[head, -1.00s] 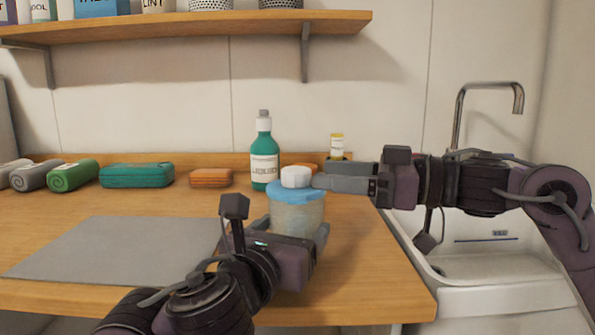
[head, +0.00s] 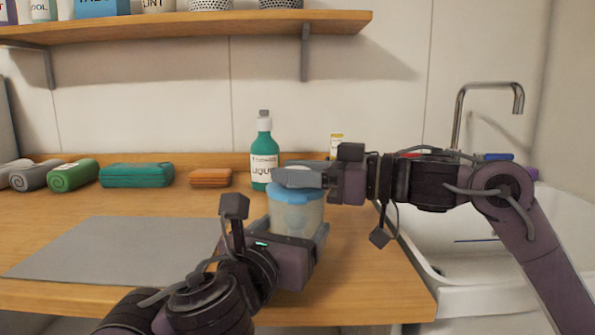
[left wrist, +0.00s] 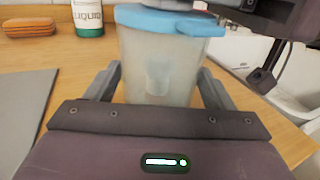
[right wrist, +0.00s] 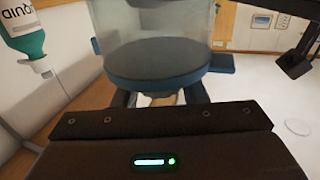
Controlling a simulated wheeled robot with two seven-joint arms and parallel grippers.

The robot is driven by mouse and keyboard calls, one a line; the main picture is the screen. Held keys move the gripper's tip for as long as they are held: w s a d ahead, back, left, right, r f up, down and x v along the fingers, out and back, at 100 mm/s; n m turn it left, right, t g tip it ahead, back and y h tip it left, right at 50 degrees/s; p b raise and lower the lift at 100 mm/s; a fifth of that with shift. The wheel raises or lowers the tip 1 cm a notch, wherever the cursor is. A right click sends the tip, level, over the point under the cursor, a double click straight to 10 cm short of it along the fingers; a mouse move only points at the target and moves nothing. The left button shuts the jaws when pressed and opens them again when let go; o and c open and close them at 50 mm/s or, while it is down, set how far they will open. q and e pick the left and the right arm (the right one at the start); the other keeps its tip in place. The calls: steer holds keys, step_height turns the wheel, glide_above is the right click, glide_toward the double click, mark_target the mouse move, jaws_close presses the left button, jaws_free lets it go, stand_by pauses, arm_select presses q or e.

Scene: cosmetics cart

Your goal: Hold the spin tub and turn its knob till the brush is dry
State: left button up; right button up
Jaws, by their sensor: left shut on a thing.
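The spin tub (head: 297,215) stands upright near the counter's front edge, with a frosted body and blue lid (head: 293,193). My left gripper (left wrist: 160,95) is shut around the tub's body, one finger on each side. A pale shape shows dimly inside the tub in the left wrist view; I cannot tell whether it is the brush. My right gripper (head: 300,174) is at the knob on top of the lid. The knob (right wrist: 165,98) shows partly between its fingers in the right wrist view; I cannot tell whether they press on it.
A green liquid bottle (head: 264,155) stands behind the tub. An orange bundle (head: 211,178), a teal case (head: 137,175) and rolled towels (head: 73,176) line the back. A grey mat (head: 120,248) lies at left. A sink (head: 470,260) is at right.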

steer(key=shift+c, duration=1.1)
steer(key=shift+m+t+h, duration=1.1)
steer(key=shift+m+t, duration=0.5)
steer(key=shift+t, duration=0.7)
steer(key=o, duration=1)
steer(key=v, duration=1.2)
steer(key=shift+d+f, duration=0.1)
steer(key=shift+w, duration=0.1)
